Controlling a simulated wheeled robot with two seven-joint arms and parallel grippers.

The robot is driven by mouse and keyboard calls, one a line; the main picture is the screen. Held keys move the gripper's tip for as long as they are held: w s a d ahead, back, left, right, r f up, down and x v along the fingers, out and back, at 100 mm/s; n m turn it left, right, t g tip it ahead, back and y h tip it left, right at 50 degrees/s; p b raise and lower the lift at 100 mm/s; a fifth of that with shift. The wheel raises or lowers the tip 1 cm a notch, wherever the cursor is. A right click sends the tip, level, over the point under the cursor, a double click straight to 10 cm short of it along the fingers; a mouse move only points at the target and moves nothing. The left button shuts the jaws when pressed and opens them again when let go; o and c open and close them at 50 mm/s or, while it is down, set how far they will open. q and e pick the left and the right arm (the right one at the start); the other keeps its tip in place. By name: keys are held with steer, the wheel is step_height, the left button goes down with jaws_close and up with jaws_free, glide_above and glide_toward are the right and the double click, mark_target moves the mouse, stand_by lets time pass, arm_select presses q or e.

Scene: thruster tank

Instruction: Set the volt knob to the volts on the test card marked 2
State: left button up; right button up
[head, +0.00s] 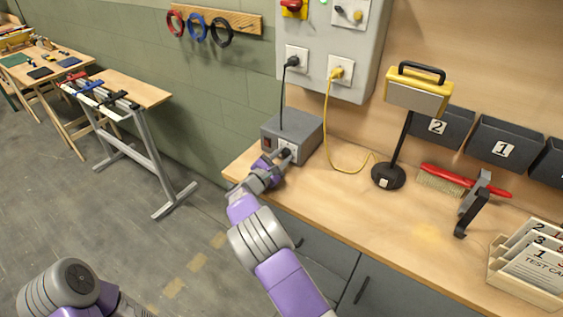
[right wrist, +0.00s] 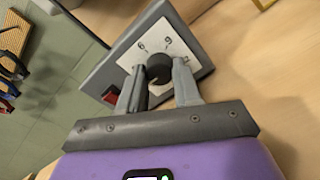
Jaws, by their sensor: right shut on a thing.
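The grey power supply box (head: 291,135) stands at the bench's left end, its white dial plate facing me. In the right wrist view, the black volt knob (right wrist: 159,68) sits on the dial plate (right wrist: 178,45), where a 6 and a 9 show. My right gripper (head: 283,157) is at the box front. In the right wrist view its fingers (right wrist: 158,80) are shut on the knob, one at each side. The knob's pointer is not clear. The test card marked 2 (head: 517,233) stands behind cards 3 and 1; its volts are hidden. My left gripper is out of view.
A red switch (right wrist: 110,96) is beside the dial plate. A black cable (head: 283,95) runs from the box up to a wall socket.

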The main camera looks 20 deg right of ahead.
steer(key=shift+f+m+b, duration=0.15)
steer(key=shift+m+b, duration=0.15)
steer(key=shift+m, duration=0.1)
steer(key=o, duration=1.1)
steer(key=shift+c, duration=0.2)
steer(key=shift+a, duration=0.1)
steer(key=p+v, duration=0.1)
steer(key=v, duration=0.5)
steer(key=shift+p+v, duration=0.3)
steer(key=shift+v, duration=0.45)
